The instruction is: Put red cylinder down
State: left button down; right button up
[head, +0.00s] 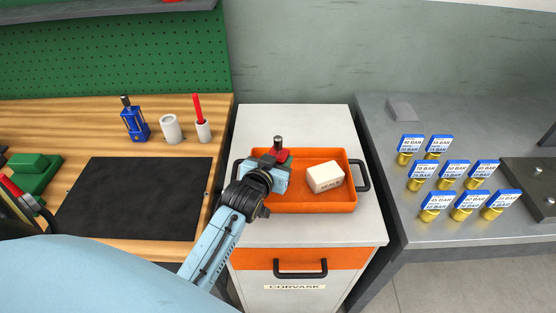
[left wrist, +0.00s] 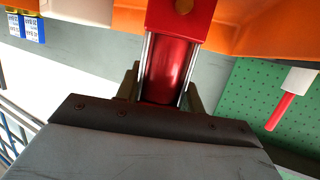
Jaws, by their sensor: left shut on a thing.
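The red cylinder (head: 281,155) is in the left part of the orange tray (head: 320,207) in the head view, with a dark knob on top. My left gripper (head: 268,168) is shut on it and covers its lower part. In the left wrist view the red cylinder (left wrist: 168,72) sits between the two fingers of my left gripper (left wrist: 166,88), with a red block at its upper end and bright rods along its sides. I cannot tell whether it touches the tray floor. My right gripper is not in view.
A pale labelled block (head: 324,177) lies in the tray, right of the gripper. The tray stands on a white cabinet (head: 300,232). Brass fittings with blue tags (head: 453,172) stand on the grey bench at right. A black mat (head: 135,198) covers part of the wooden bench.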

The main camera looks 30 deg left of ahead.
pick_arm(q)
jog(key=shift+r, duration=0.1)
jog(key=c, duration=0.9)
grip_release()
jog(key=shift+f, duration=0.2)
jog(key=shift+r, duration=0.1)
jog(key=shift+s+d+r, duration=0.1)
jog(key=shift+s, duration=0.2)
jog(key=p+v, duration=0.1)
jog(key=v, duration=1)
jog(key=shift+s+r, duration=0.15)
jog(key=shift+s, duration=0.05)
